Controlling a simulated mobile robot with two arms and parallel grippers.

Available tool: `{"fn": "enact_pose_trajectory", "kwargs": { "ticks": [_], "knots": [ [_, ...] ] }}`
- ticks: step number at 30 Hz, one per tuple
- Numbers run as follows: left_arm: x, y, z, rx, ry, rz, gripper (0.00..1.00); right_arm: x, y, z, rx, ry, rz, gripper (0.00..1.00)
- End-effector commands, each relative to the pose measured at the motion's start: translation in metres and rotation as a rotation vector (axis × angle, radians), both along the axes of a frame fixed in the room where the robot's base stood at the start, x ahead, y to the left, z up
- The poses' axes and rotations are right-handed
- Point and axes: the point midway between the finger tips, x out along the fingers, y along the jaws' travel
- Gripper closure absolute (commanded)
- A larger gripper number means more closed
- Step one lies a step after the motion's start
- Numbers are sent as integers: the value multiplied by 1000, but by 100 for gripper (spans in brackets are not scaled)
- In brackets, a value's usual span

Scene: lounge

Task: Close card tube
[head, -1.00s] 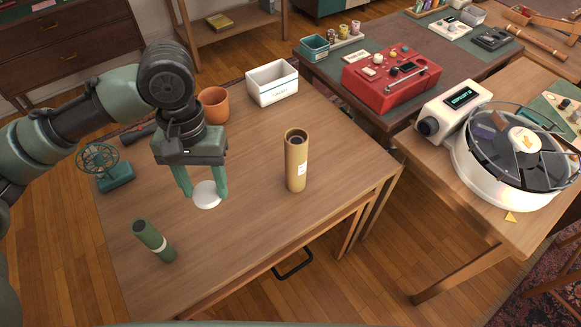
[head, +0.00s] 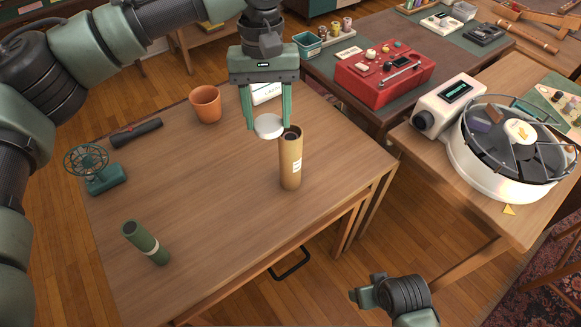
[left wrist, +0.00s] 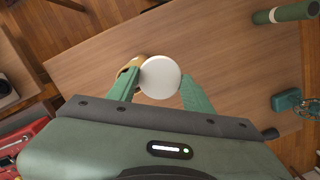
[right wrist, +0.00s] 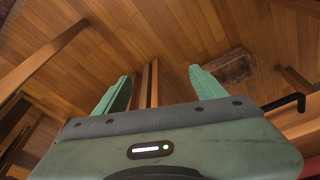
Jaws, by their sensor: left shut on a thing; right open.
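The brown card tube (head: 290,165) stands upright near the right side of the wooden table, its dark open top facing up. My left gripper (head: 268,125) is shut on a round white lid (head: 268,127), held just left of the tube's top. In the left wrist view the lid (left wrist: 161,77) sits between the fingers and partly covers the tube (left wrist: 128,68) behind it. I cannot tell whether the lid touches the tube. My right gripper (right wrist: 158,85) is open and empty, over the floor; its arm shows at the bottom right of the head view.
On the table (head: 200,220) are a green cylinder (head: 146,243), a small fan (head: 95,170), a dark roll (head: 136,132), an orange pot (head: 206,104) and a white box (head: 267,93), partly hidden behind my left gripper. A red device (head: 384,75) and a white carousel (head: 510,150) stand to the right.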

Motion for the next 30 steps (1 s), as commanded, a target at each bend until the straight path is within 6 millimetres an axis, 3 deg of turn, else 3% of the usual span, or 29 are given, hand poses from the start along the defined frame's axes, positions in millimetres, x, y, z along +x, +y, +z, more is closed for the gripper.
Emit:
{"fn": "enact_pose_trajectory", "kwargs": {
  "ticks": [3,9,12,23,30],
  "knots": [
    [10,-14,10,1,-3,15,87,1,-1,37,1,-20,-2,29],
    [23,-32,26,2,-2,37,87,-3,0,89,7,-58,-2,29],
    [29,-41,35,2,-4,52,87,10,11,113,32,-149,13,29],
    [30,-42,37,1,0,55,87,81,62,129,130,-504,74,29],
    [30,-42,37,1,0,54,87,122,107,155,216,-807,113,29]
  ]
}}
